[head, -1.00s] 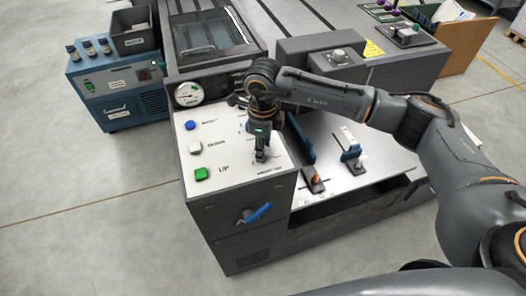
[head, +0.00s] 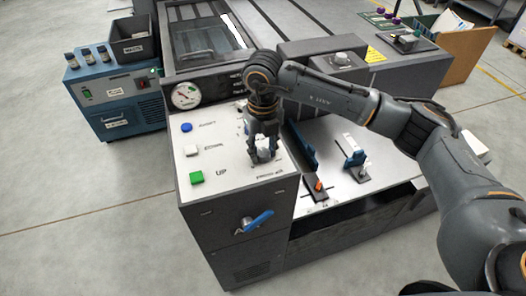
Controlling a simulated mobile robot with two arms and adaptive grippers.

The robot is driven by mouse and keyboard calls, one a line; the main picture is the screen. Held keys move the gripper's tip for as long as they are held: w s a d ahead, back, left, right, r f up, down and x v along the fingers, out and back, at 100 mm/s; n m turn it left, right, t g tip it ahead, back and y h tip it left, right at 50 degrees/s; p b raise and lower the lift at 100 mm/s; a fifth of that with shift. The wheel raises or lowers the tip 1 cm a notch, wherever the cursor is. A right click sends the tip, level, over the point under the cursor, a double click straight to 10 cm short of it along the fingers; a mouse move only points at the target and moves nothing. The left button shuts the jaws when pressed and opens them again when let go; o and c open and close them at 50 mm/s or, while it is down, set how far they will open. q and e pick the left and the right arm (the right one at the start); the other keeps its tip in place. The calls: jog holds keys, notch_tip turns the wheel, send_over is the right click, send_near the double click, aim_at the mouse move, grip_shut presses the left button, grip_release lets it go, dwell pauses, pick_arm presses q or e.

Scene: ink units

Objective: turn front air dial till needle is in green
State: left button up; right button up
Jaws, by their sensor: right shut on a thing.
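The white-topped control panel (head: 222,178) of the dark press shows in the head view. My right gripper (head: 262,158) points down at the panel's right part, above the printed label near its front edge. It is shut on the front air dial, which is mostly hidden between the fingers. The round pressure gauge (head: 186,96) stands at the panel's back left. It has a white face with a coloured arc; the needle is too small to read surely against the green. My left gripper is not in view.
Blue (head: 186,127), white (head: 191,151) and green (head: 197,177) buttons line the panel's left. A blue lever (head: 258,221) is on the front face. Clamps (head: 355,165) stand on the shelf at right. A blue unit (head: 118,100) stands at the far left.

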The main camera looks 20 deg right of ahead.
aim_at(263, 152)
jog(key=shift+m, duration=0.8)
jog(key=o, duration=1.2)
jog(key=shift+c, duration=0.2)
jog(key=shift+r, duration=0.1)
notch_tip(263, 152, up, 12)
dwell(1.8)
